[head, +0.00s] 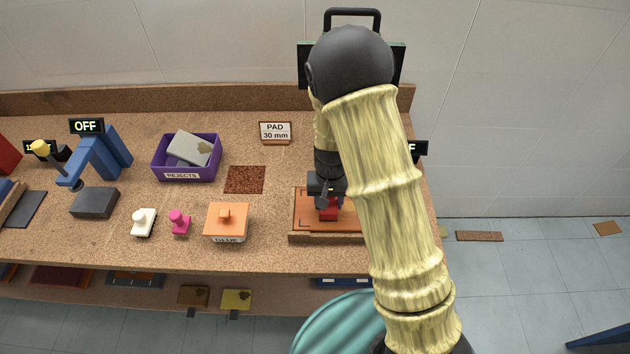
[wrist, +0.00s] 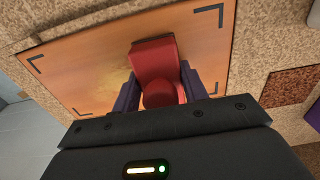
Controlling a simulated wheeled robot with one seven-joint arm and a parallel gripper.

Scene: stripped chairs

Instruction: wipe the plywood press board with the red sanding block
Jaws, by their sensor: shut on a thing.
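The plywood press board (head: 300,222) is an orange-brown board with black corner marks on the right part of the bench. It also fills much of the wrist view (wrist: 90,60), where a paler yellowish patch shows near the red block. My gripper (head: 328,203) is over the board, its fingers shut on the red sanding block (head: 328,213). In the wrist view the block (wrist: 155,58) sits between my two dark fingers (wrist: 158,92), over the board. I cannot tell whether it touches the surface. My arm hides the board's right part in the head view.
An orange box marked GLUE (head: 227,222), a pink stamp-like piece (head: 180,222) and a white one (head: 143,222) stand left of the board. Behind are a dark brown patch (head: 245,180), a purple REJECTS bin (head: 187,172) and a PAD 30 mm sign (head: 275,131). A blue press (head: 100,158) stands further left.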

